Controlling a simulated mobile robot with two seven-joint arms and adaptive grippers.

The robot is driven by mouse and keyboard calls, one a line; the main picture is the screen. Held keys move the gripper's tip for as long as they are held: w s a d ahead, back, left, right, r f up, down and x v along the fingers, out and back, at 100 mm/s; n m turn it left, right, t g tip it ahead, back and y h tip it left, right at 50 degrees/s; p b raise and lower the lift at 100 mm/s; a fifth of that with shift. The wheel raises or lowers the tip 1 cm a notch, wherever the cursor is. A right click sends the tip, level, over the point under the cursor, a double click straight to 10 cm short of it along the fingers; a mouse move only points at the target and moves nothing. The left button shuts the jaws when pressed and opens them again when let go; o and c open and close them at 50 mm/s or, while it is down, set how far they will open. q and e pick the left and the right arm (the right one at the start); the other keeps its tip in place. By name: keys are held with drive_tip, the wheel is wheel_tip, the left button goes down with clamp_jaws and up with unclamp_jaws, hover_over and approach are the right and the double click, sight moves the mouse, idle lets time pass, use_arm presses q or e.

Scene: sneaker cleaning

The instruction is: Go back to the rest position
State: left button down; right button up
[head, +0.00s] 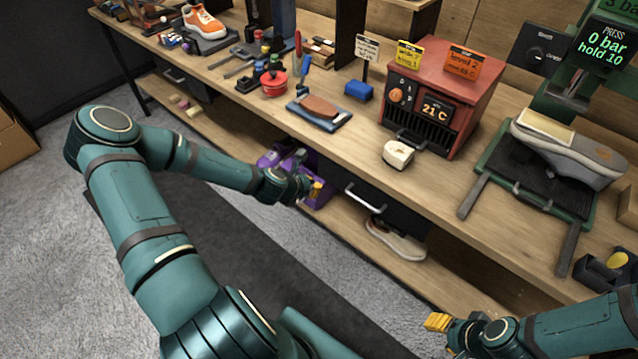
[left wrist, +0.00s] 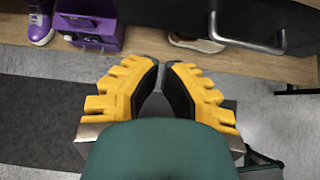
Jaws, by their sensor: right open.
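My right gripper (head: 438,322) is at the lower right, in front of the bench, with a yellow finger showing. It is open, and I see nothing in it. Both grippers are apart from the objects on the bench.
The wooden bench (head: 460,196) carries a red heater box (head: 468,92), a white block (head: 397,154) and a grey sneaker (head: 567,158) on the press. Below are a drawer handle (head: 364,198), a purple caddy (head: 318,194) and a pale shoe (head: 395,240). The floor in front is clear.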

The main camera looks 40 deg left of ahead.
use_arm(q)
drive_tip(key=shift+v, duration=1.45)
drive_tip(key=shift+d, duration=0.1)
drive_tip(key=s+d+f+m+g+h, duration=0.1)
drive_tip(key=d+f+m+g+h, duration=0.1)
drive_tip(key=d+m, duration=0.55)
drive_tip(key=s+d+f+m+g+h, duration=0.1)
drive_tip(key=d+m+h, duration=0.1)
drive_tip(key=d+m, duration=0.55)
drive_tip(key=s+d+f+m+g, duration=0.1)
drive_tip(key=s+d+m+g, duration=0.3)
drive_tip(key=s+d+m, duration=0.7)
drive_tip(key=d+m, duration=0.1)
drive_tip(key=m, duration=0.6)
drive_tip(key=shift+g+y, duration=0.4)
